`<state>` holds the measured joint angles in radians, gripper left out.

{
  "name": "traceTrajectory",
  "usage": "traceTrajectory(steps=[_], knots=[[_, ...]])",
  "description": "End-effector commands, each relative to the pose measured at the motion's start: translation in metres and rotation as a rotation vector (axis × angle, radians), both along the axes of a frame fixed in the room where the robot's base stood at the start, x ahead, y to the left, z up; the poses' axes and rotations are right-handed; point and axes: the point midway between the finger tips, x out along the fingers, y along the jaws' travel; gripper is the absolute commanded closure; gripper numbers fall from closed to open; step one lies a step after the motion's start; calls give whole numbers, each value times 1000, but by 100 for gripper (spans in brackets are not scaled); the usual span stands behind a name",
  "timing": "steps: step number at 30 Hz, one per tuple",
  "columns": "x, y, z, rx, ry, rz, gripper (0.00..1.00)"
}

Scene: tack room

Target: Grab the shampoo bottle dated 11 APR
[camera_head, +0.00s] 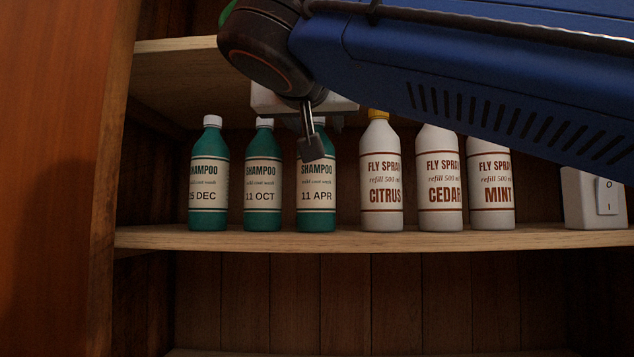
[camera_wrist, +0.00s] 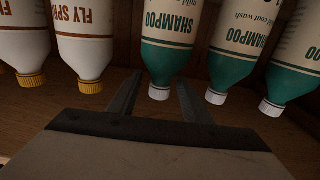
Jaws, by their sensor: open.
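The shampoo bottle dated 11 APR (camera_head: 316,205) is green with a white cap and a cream label. It stands upright on the shelf, rightmost of three shampoo bottles. My gripper (camera_head: 312,148) is at its upper part, with a dark finger covering some of its neck and label. In the wrist view, which is upside down, a shampoo bottle (camera_wrist: 167,50) beside the fly sprays has its cap between the open fingers (camera_wrist: 157,97). Its date is out of frame there. I cannot tell how deep the fingers reach around it.
Shampoo bottles 11 OCT (camera_head: 262,205) and 15 DEC (camera_head: 208,206), whose first digit is unclear, stand left. White fly sprays CITRUS (camera_head: 381,180), CEDAR (camera_head: 440,185) and MINT (camera_head: 491,185) stand right. A white box (camera_head: 580,200) is farther right. An upper shelf (camera_head: 190,80) lies above the shampoos.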

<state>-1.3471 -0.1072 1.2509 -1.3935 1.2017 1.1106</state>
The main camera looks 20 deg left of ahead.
Motion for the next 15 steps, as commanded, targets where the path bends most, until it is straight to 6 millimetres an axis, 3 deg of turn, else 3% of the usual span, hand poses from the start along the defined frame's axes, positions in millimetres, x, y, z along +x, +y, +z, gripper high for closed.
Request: traceTrajectory(steps=[2,8,15], knots=[[0,0,0,0,0,0,55],[0,0,0,0,0,0,100],[0,0,0,0,0,0,100]])
